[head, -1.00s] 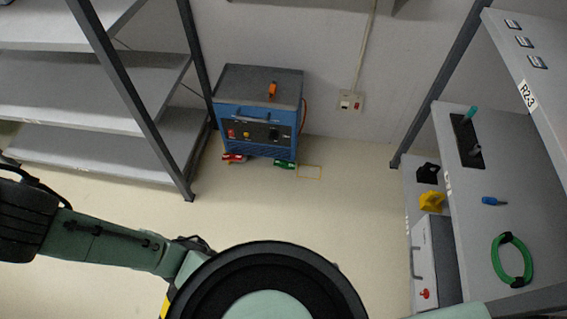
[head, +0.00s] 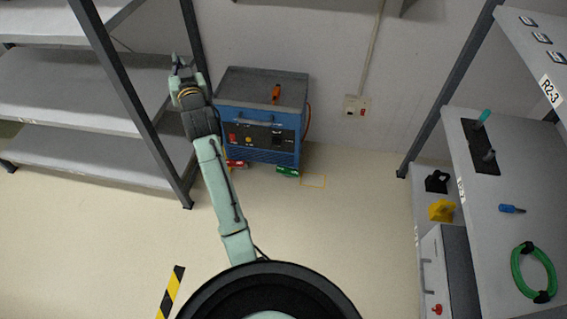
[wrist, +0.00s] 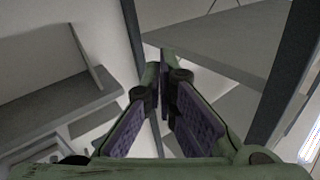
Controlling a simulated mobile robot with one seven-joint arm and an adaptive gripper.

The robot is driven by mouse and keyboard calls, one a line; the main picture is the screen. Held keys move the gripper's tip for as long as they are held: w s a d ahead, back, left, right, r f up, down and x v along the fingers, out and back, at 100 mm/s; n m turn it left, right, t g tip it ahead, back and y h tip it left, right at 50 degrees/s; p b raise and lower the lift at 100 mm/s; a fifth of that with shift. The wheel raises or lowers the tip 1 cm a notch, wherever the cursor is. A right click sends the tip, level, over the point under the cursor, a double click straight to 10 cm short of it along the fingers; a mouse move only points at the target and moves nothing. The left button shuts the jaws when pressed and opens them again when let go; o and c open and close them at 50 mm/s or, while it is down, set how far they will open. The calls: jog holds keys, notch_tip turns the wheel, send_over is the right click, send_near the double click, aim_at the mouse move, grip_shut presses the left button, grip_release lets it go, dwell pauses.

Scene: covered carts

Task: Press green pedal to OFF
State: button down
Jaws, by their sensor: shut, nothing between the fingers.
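The green pedal (head: 287,171) lies on the floor at the front right foot of the blue machine (head: 257,148). A red pedal (head: 236,164) lies at the machine's front left, partly hidden by my arm. My gripper (head: 177,60) is raised at the upper left of the machine, beside the shelf post, well above and away from the green pedal. In the wrist view its fingers (wrist: 163,80) come together with nothing between them. The wrist view shows shelves and wall, and neither pedal.
A grey shelf rack (head: 90,155) stands at the left, its post close to my arm. A second rack (head: 500,185) with tools stands at the right. The middle floor is clear.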

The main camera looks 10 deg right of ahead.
jog(key=d+f+m+g+h+b, duration=0.1)
jog(key=d+f+m+g+h, duration=0.15)
jog(key=d+f, duration=1.1)
jog(key=d+f+m+g+h+b, duration=0.1)
jog(key=d+f+m+g+h, duration=0.2)
jog(key=d+f, duration=1.05)
jog(key=s+f+g, duration=0.1)
jog(key=s+f, duration=0.1)
jog(key=f, duration=0.7)
jog(key=s+d+f+g+h, duration=0.1)
jog(key=s+f+g, duration=0.1)
jog(key=f, duration=0.7)
jog(key=shift+s+d+f+m+b, duration=0.15)
jog(key=shift+d+f+m+b, duration=0.1)
jog(key=shift+f+m+b, duration=0.15)
jog(key=shift+r, duration=0.1)
jog(key=b, duration=1.3)
send_over(287, 171)
jog(key=f, duration=0.7)
jog(key=shift+s+a+f, duration=0.25)
jog(key=shift+a+f, duration=0.05)
jog(key=shift+a, duration=0.1)
jog(key=shift+a+f+b, duration=0.25)
jog(key=shift+f+b, duration=0.65)
jog(key=shift+f, duration=0.15)
jog(key=shift+w+a+f+b, duration=0.1)
jog(key=shift+a+f+b, duration=0.05)
jog(key=shift+f+b, duration=0.4)
